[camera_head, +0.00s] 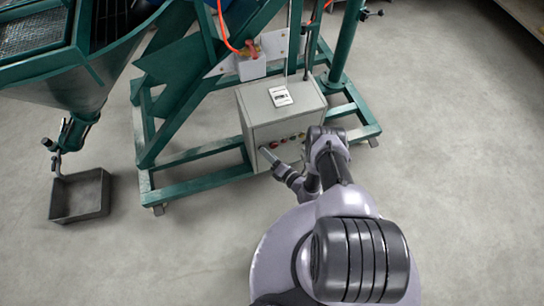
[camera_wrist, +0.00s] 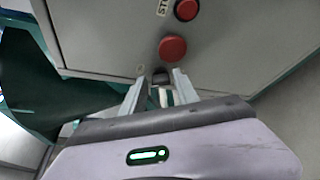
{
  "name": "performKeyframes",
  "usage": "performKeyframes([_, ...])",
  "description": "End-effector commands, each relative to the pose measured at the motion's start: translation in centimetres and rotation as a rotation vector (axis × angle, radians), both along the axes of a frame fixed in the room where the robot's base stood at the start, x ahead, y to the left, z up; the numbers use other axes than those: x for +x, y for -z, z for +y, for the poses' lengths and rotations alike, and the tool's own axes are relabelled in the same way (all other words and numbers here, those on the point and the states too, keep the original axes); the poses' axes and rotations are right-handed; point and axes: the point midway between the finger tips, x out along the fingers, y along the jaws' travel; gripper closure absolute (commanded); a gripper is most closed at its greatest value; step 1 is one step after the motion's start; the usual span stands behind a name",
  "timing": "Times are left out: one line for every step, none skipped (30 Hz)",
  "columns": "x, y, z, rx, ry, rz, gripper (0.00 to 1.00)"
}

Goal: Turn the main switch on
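The grey control box (camera_head: 285,108) stands on the green frame, with a row of small buttons low on its front face. My gripper (camera_head: 268,158) is at the lower left of that face. In the wrist view, my gripper (camera_wrist: 158,88) is open, its two fingers apart and pointing at the panel. A small dark knob-like part (camera_wrist: 161,79), perhaps the main switch, lies between the fingertips, with gaps beside it. I cannot tell which way it is turned or whether a finger touches it. A red round button (camera_wrist: 172,48) sits just above.
Another red button (camera_wrist: 186,10) with a partly cut-off label is higher on the panel. The green frame (camera_head: 205,165) surrounds the box's base. A dark metal bin (camera_head: 80,196) lies on the floor at left. The floor at right is clear.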

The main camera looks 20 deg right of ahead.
Motion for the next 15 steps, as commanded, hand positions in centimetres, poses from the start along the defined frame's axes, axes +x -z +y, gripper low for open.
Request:
performKeyframes([-0.4, -0.1, -0.2, 0.001, 0.002, 0.002, 0.64])
performKeyframes([-0.7, -0.2, -0.4, 0.002, 0.004, 0.002, 0.64])
performKeyframes([-1.3, -0.3, -0.6, 0.001, 0.004, 0.003, 0.64])
performKeyframes([-1.9, -0.5, -0.8, 0.002, 0.006, 0.004, 0.64])
performKeyframes([-2.6, -0.7, -1.1, 0.003, 0.007, 0.004, 0.64])
performKeyframes([-3.7, -0.8, -1.6, 0.003, 0.009, 0.005, 0.64])
performKeyframes([-4.6, -1.0, -1.9, 0.002, 0.01, 0.005, 0.64])
performKeyframes([-5.6, -1.2, -2.3, 0.004, 0.01, 0.004, 0.64])
performKeyframes([-6.9, -1.4, -2.9, 0.003, 0.013, 0.004, 0.64])
performKeyframes([-7.9, -1.7, -3.1, 0.004, 0.012, 0.004, 0.64])
performKeyframes([-8.8, -1.9, -3.5, 0.003, 0.013, 0.003, 0.64])
performKeyframes([-10.1, -2.1, -4.0, 0.003, 0.013, 0.003, 0.64])
performKeyframes([-10.9, -2.4, -4.2, 0.003, 0.013, 0.001, 0.64])
performKeyframes([-11.7, -2.5, -4.5, 0.003, 0.013, 0.002, 0.64])
performKeyframes([-12.6, -2.7, -4.9, 0.002, 0.012, 0.0, 0.64])
